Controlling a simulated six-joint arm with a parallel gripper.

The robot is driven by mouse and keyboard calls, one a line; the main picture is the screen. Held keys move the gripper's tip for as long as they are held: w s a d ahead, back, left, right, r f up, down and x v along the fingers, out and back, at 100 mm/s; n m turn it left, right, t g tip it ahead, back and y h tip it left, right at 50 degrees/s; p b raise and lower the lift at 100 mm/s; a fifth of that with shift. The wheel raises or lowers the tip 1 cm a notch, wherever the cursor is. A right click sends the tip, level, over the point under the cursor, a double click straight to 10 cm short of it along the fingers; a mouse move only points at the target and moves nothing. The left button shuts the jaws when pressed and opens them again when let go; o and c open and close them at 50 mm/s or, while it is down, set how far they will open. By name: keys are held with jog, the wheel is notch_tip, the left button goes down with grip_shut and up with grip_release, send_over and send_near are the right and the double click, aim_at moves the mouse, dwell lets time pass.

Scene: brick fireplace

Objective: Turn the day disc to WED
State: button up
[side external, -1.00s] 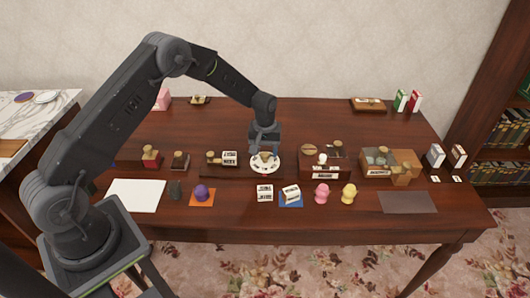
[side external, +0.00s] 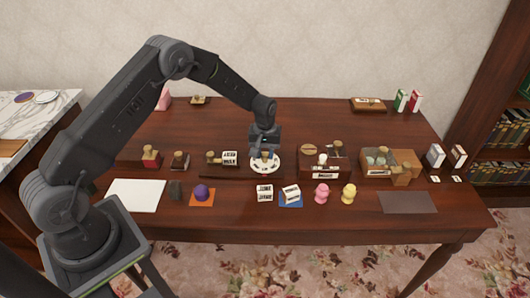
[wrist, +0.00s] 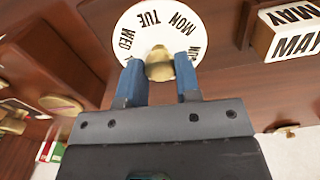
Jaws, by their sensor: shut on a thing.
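The white day disc (side external: 276,165) lies flat on the dark wooden stand (side external: 212,172) near the table's middle. In the wrist view the disc (wrist: 128,20) shows MON, TUE and WED in black along its visible edge, with part of another word at the right. My gripper (side external: 265,150) points down over the disc. In the wrist view my gripper (wrist: 159,80) has its two blue fingers on either side of the brass knob (wrist: 160,65) at the disc's middle, shut on it. The gripper and frame edge hide part of the disc. I cannot make out a day marker.
A white month block (side external: 230,158) stands left of the disc; MAY reads on a block (wrist: 294,45) in the wrist view. Two more lettered blocks (side external: 265,193) (side external: 290,194) stand in front. A stand with brass knobs (side external: 325,168) is at right. The table behind is mostly clear.

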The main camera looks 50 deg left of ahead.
aim_at(265, 154)
jog(key=shift+m, duration=0.4)
jog(key=m, duration=0.8)
jog(key=shift+m, duration=0.4)
jog(key=shift+s, duration=0.1)
jog(key=o, duration=0.9)
notch_tip(265, 154, up, 14)
jog(key=shift+f, duration=0.1)
